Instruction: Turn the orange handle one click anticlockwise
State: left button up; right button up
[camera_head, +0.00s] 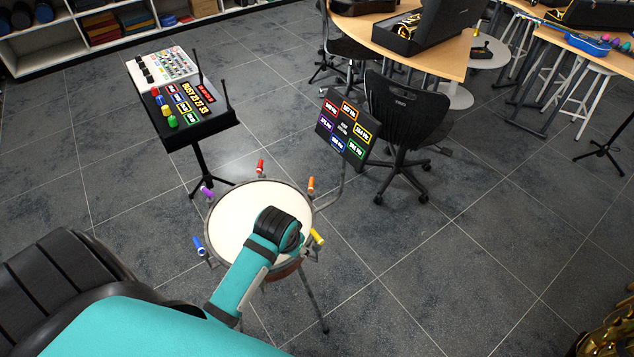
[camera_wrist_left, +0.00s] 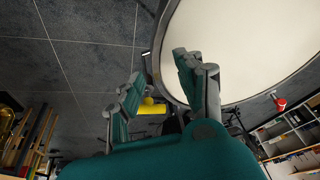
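A round drum (camera_head: 235,235) with a white head stands on a stand. The orange handle (camera_head: 311,184) sticks up at its right rear rim. I cannot make it out in the left wrist view. A yellow handle (camera_head: 317,236) is at the right front rim, below the orange one. My left arm reaches over the drum's front right part and its wrist hides the fingers in the head view. In the left wrist view my left gripper (camera_wrist_left: 160,68) is open and empty, beside the drum rim, with the yellow handle (camera_wrist_left: 152,106) seen between its fingers. My right gripper is not in view.
Red (camera_head: 260,166), purple (camera_head: 207,192) and blue (camera_head: 198,243) handles stand around the rim. A stand with a digit display (camera_head: 185,105) is behind left. A colour-labelled panel (camera_head: 347,128) and a black chair (camera_head: 405,115) are behind right.

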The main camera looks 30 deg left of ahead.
pick_arm(q)
jog(key=w+a+r+n, duration=0.3)
jog(key=w+a+r, duration=0.3)
jog(key=w+r, duration=0.25)
jog(key=n+t+h, duration=0.1)
jog(key=n, duration=0.1)
send_near(311, 183)
jog(key=x, duration=1)
jog(key=shift+w+a+f, duration=0.1)
jog(key=shift+w+f, duration=0.05)
jog(key=shift+f, duration=0.15)
